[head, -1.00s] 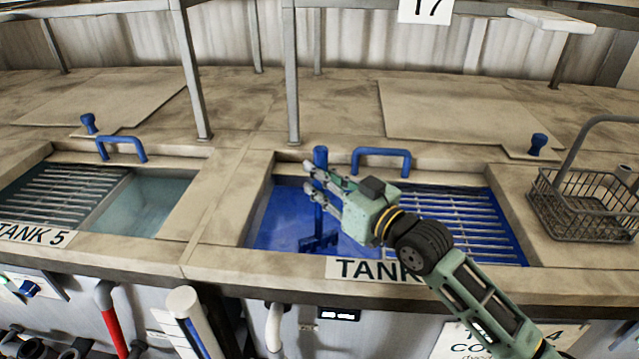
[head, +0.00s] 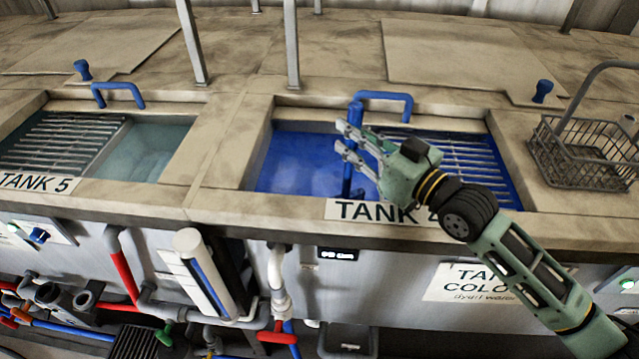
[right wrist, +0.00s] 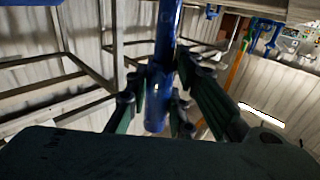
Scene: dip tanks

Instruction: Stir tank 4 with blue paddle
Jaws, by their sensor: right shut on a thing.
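Tank 4 (head: 300,200) holds deep blue liquid (head: 300,160) on its left side and a metal grate (head: 440,155) on its right. The blue paddle (head: 347,180) stands roughly upright in the liquid, near the grate's left edge; its lower end is hidden under the surface. My right gripper (head: 345,142) is shut on the paddle's shaft, above the tank. The right wrist view shows the blue shaft (right wrist: 155,100) between the fingers. My left gripper is not in view.
A blue handle (head: 385,97) rises at tank 4's back edge. A wire basket (head: 580,160) stands on the counter to the right. Tank 5 (head: 150,160) with pale liquid lies to the left. Grey posts (head: 291,45) rise behind the tanks.

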